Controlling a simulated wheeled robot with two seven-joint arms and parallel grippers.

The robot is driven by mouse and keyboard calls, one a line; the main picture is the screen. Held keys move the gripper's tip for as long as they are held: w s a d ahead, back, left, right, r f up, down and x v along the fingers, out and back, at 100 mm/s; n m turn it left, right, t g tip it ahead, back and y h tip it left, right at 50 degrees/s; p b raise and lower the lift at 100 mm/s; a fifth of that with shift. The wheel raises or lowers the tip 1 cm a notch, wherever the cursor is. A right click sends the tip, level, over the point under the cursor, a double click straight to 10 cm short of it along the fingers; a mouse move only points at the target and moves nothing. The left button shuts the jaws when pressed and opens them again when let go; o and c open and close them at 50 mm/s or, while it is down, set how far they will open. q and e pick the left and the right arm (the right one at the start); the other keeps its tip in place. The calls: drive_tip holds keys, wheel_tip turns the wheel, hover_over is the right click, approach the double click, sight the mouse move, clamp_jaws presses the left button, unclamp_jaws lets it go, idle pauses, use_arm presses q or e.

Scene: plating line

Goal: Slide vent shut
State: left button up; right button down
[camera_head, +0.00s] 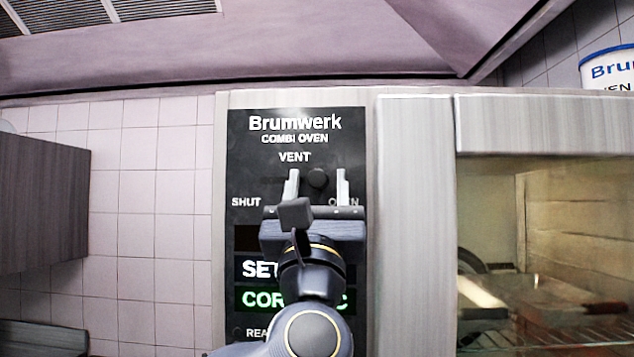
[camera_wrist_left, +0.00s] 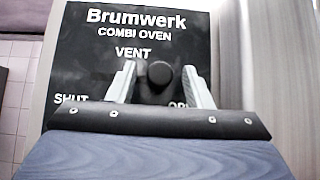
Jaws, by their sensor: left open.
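The vent slider is a dark round knob (camera_head: 318,179) under the word VENT on the black Brumwerk combi oven panel (camera_head: 350,125). SHUT is printed at the left of its slot and OPEN at the right; the knob stands between them, a little right of the middle. My left gripper (camera_head: 317,180) is open in front of the panel, with one finger on each side of the knob. The knob (camera_wrist_left: 160,76) also shows between the two fingers (camera_wrist_left: 160,85) in the left wrist view. I cannot tell whether either finger touches it. My right gripper is not in view.
The oven's glass door (camera_head: 545,240) with a steel frame (camera_head: 415,220) is to the right, with racks inside. A grey cabinet (camera_head: 42,205) hangs at the left against the tiled wall (camera_head: 150,200). A white tub (camera_head: 610,70) stands at the top right.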

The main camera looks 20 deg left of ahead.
sight(268, 161)
use_arm(q)
drive_tip(key=shift+c, duration=0.5)
clamp_jaws()
drive_tip(key=shift+s+a+f+b, duration=0.1)
drive_tip(key=shift+a+f+b, duration=0.1)
drive_tip(key=shift+a+b, duration=0.15)
drive_tip(key=a+b, duration=0.1)
drive_tip(key=a, duration=0.1)
drive_tip(key=s+a+b, duration=0.1)
drive_tip(key=a+b, duration=0.2)
drive_tip(key=a, duration=0.1)
drive_tip(key=shift+s+a, duration=0.15)
drive_tip(key=shift+s, duration=0.2)
drive_tip(key=shift+r, duration=0.15)
